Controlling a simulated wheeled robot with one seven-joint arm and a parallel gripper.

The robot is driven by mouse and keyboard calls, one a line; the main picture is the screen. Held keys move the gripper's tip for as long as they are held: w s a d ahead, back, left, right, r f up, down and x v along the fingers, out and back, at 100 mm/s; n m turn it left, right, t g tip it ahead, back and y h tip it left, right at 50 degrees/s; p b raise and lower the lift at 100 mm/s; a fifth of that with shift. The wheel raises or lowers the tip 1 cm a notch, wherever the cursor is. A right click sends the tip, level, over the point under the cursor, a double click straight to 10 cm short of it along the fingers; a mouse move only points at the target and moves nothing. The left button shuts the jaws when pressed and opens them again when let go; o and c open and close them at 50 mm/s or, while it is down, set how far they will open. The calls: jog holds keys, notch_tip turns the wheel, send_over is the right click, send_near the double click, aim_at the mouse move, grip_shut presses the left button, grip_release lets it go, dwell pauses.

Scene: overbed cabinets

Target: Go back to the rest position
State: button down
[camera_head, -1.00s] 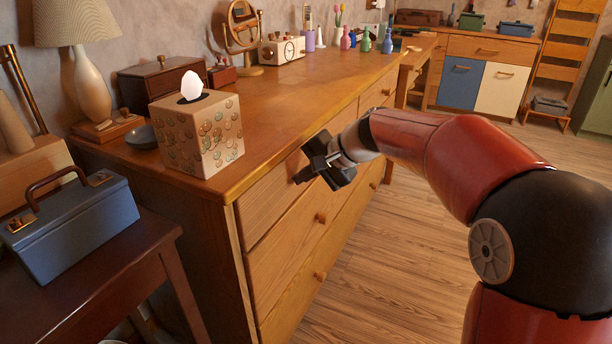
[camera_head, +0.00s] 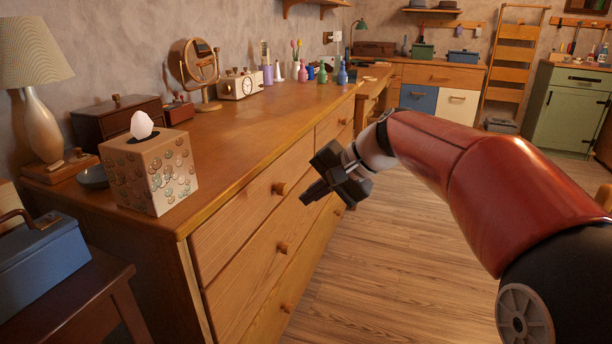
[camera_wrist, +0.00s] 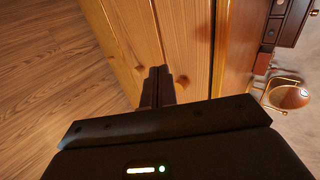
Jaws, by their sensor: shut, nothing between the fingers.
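My gripper (camera_head: 306,195) is shut and empty in the head view. It hangs in front of the wooden dresser's (camera_head: 245,232) drawer fronts, below the level of its top. My red arm reaches in from the right. In the wrist view the closed fingers (camera_wrist: 158,84) show dark against the wooden drawer fronts (camera_wrist: 180,40). I cannot tell the exact gap between the fingertips and the drawers. The drawers in view look closed.
A tissue box (camera_head: 150,172), a lamp (camera_head: 42,115), a round mirror (camera_head: 190,62) and a clock radio (camera_head: 240,85) stand on the dresser. A blue toolbox (camera_head: 40,262) sits on a side table at lower left. The wooden floor (camera_head: 400,250) right of the dresser is clear.

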jog(key=s+d+f+n+t+h, duration=0.1)
jog(key=s+d+f+h, duration=0.3)
jog(key=s+d, duration=0.4)
jog(key=s+d+f+n+t+h, duration=0.1)
jog(key=s+d+f+h, duration=0.3)
jog(key=s, duration=1.3)
jog(key=d+f+n, duration=0.1)
jog(key=d+f, duration=0.2)
jog(key=d, duration=0.2)
jog(key=shift+s+d+t+h, duration=0.2)
jog(key=shift+d+t+h, duration=0.1)
